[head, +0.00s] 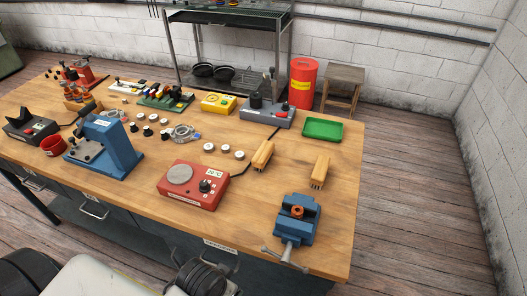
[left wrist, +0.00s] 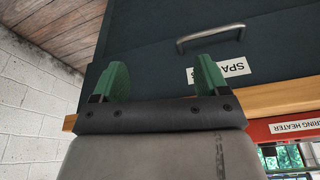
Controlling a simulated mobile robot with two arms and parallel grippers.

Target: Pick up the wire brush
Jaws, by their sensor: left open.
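Two light wooden block-shaped tools lie on the bench top in the head view, both with dark parts at the lower end. One (head: 262,155) is right of the white-topped cups, and the other (head: 320,171) is behind the blue vise. Either may be the wire brush; I cannot tell which. In the left wrist view my left gripper (left wrist: 160,75) has its green fingers apart with nothing between them. It is by the bench's front edge and a drawer front, away from both wooden tools. My right gripper is not in view.
The red heater box (head: 190,187) and blue vise (head: 296,218) stand near the bench's front edge. A blue press (head: 112,147) is at the left. A green tray (head: 323,128) lies at the back right. Bare wood surrounds the right wooden tool.

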